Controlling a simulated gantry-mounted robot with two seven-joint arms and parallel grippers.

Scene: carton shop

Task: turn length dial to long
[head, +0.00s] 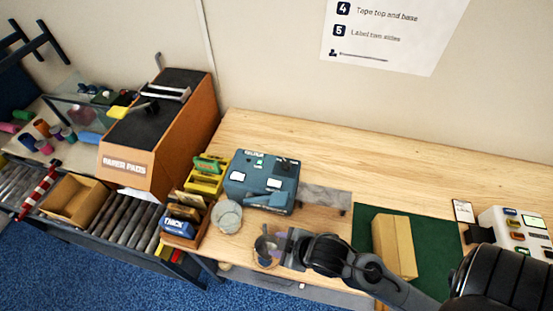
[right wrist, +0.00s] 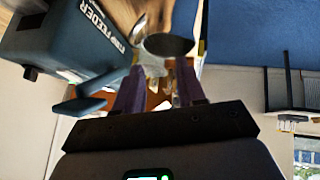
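The blue-grey tape feeder (head: 262,181) stands on the wooden bench in the head view, with a small green light and white labels on top. A small dark part at its right rear may be the length dial, but I cannot make out its setting. The feeder also fills the upper left of the right wrist view (right wrist: 75,35), with a blue lever (right wrist: 80,106) sticking out. My right gripper (head: 270,245) is in front of the feeder, apart from it. Its purple fingers (right wrist: 160,75) are spread, with nothing held between them. My left gripper is not in view.
Yellow and brown boxes (head: 200,185) stand left of the feeder. A carton (head: 394,246) lies on a green mat (head: 437,237) at the right, near a white button unit (head: 512,232). The bench behind is clear.

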